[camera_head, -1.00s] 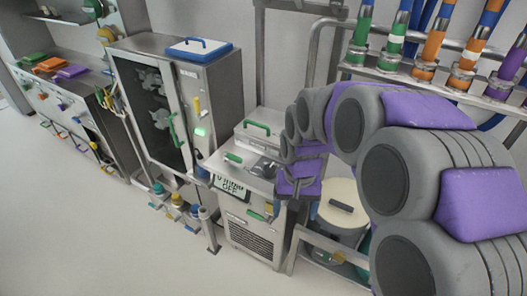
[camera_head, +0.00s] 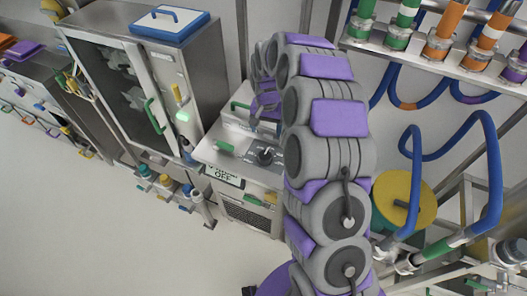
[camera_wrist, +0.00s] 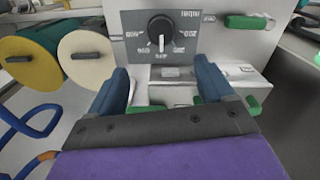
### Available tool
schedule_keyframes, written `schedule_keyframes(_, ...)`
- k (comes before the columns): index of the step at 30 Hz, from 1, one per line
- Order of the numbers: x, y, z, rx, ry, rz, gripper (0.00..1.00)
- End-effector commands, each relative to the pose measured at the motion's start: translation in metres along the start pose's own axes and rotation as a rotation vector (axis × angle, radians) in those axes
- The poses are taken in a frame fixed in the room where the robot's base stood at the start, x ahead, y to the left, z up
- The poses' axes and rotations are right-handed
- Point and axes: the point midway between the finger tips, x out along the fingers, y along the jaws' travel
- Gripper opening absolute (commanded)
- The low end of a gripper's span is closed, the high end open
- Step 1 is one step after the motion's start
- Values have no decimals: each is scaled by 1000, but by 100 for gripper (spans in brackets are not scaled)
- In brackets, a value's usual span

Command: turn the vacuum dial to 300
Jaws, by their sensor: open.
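A white mark on the knob points toward the bottom of that picture; the number there is not readable. The dial (camera_head: 264,156) also shows on the sloped top of the pump cabinet (camera_head: 234,168) in the head view. My gripper (camera_wrist: 163,78) is open and empty. Its two blue fingers are spread apart, short of the dial in the wrist view and not touching it. In the head view my gripper (camera_head: 264,118) is just behind the dial.
A green handle (camera_wrist: 246,22) is beside the dial panel. A display reading OFF (camera_head: 222,174) is on the cabinet front. A glass-door oven (camera_head: 150,85) stands left of the cabinet. Blue hoses (camera_head: 485,150) and a yellow disc (camera_head: 410,202) are at right.

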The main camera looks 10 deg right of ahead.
Motion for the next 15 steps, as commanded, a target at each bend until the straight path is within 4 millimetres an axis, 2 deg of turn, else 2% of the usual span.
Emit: schedule_keyframes(15,103,-3,2,-3,-2,5,82)
